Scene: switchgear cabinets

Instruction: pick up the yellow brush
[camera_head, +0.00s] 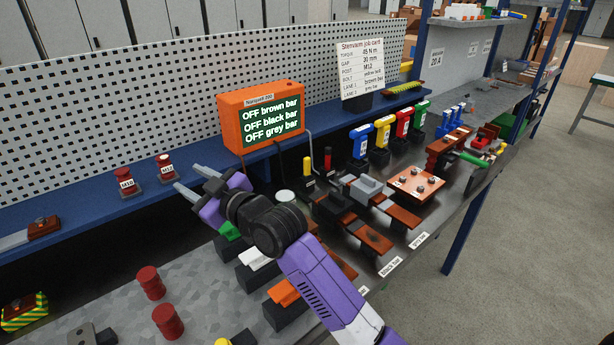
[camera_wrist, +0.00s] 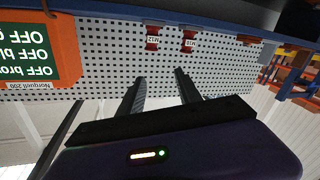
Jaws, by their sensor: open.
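A yellow T-shaped piece (camera_head: 383,130) stands upright in a dark holder, between a blue one (camera_head: 360,140) and a red one (camera_head: 403,122). It may be the yellow brush; its bristles cannot be made out. A thin yellow-topped piece (camera_head: 307,167) stands nearer, left of it. My gripper (camera_head: 192,181) is open and empty, to the left of these and above the bench, its fingers pointing at the back shelf. In the wrist view my open gripper (camera_wrist: 160,77) faces the perforated panel, and neither yellow piece shows there.
Two red posts (camera_head: 165,168) stand on the shelf near my fingertips. Green, white and orange pieces (camera_head: 285,291) on dark blocks lie below my arm.

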